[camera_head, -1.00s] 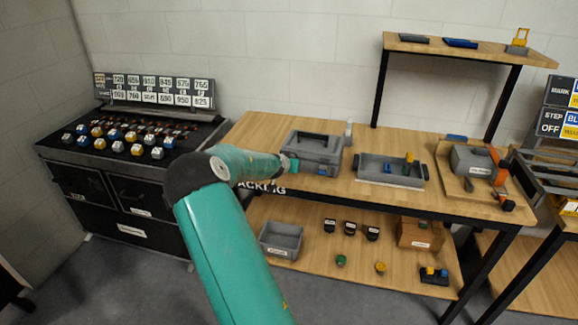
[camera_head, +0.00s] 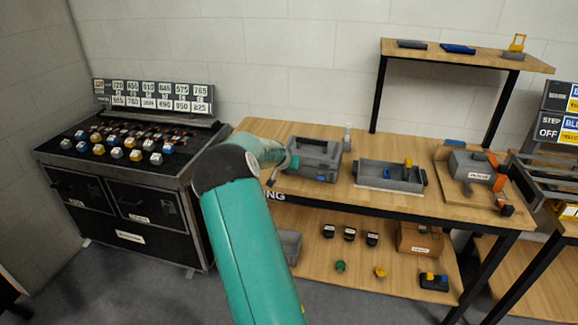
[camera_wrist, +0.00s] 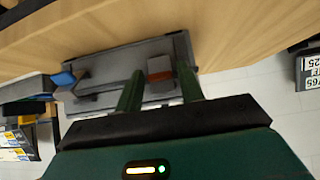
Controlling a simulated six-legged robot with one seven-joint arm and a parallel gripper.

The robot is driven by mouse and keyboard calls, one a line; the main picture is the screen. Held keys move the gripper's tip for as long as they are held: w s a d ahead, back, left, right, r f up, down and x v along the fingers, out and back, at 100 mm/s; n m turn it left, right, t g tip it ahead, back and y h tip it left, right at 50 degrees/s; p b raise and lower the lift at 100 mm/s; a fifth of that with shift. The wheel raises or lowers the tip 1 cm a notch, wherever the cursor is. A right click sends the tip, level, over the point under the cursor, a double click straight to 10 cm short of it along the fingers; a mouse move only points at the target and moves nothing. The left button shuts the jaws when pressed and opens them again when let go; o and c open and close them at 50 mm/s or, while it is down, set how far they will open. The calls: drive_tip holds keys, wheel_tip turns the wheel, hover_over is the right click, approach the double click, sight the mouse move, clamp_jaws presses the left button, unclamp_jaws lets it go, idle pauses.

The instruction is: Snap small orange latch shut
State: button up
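In the wrist view the case (camera_wrist: 110,65) appears inverted, with a blue part (camera_wrist: 63,79) at left and a small orange-brown latch (camera_wrist: 160,69) near the fingertips. My gripper (camera_wrist: 160,72) is open, its two green fingers apart with the latch showing between them. I cannot tell whether they touch it. In the head view my gripper (camera_head: 285,165) is at the case's left end, and the orange latch does not show.
A grey tray (camera_head: 390,176) stands right of the case, and a board with a grey box (camera_head: 470,165) is farther right. A small bottle (camera_head: 347,139) stands behind the case. The lower shelf holds small parts and a grey bin (camera_head: 291,245), partly behind my arm.

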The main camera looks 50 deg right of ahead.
drive_tip(key=shift+o, duration=0.7)
drive_tip(key=shift+a+r, duration=0.15)
drive_tip(key=shift+r, duration=0.05)
drive_tip(key=v, duration=1.3)
drive_tip(key=shift+s, duration=0.2)
drive_tip(key=shift+a, duration=0.15)
